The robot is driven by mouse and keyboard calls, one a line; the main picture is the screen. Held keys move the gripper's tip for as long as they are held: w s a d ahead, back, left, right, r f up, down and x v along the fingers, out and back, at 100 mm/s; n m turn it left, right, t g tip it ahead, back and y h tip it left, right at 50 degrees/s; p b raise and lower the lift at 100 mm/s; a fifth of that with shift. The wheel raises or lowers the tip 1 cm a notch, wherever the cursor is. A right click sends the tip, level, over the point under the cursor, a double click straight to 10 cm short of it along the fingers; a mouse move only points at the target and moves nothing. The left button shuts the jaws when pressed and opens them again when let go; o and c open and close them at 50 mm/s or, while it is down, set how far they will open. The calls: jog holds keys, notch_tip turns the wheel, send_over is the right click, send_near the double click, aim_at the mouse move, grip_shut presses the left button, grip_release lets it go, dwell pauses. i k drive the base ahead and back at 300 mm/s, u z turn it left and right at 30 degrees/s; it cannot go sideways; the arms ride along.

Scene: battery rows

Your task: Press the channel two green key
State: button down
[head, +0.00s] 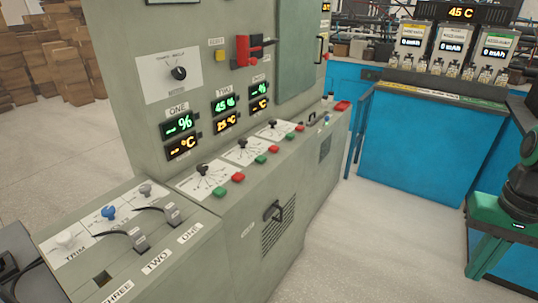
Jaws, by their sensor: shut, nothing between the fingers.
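A grey-green control cabinet (110,100) has a sloping ledge with three dials in a row, each with a green and a red key in front. The middle green key (260,159) lies below the middle dial (242,143), in line with the display pair labelled TWO (225,104), so it appears to be channel two's. Its red key (274,149) is just right of it. The nearer green key (219,191) and farther green key (290,137) belong to the other dials. Display TWO reads 45 % and about 25 °C; the others show dashes. My gripper is not in view.
A latch handle (272,211) juts from the cabinet front. A blue bench (420,150) stands behind. Open floor (360,245) lies right of the cabinet.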

aim_at(260, 159)
jog(key=u, duration=0.05)
jog(key=i, duration=0.9)
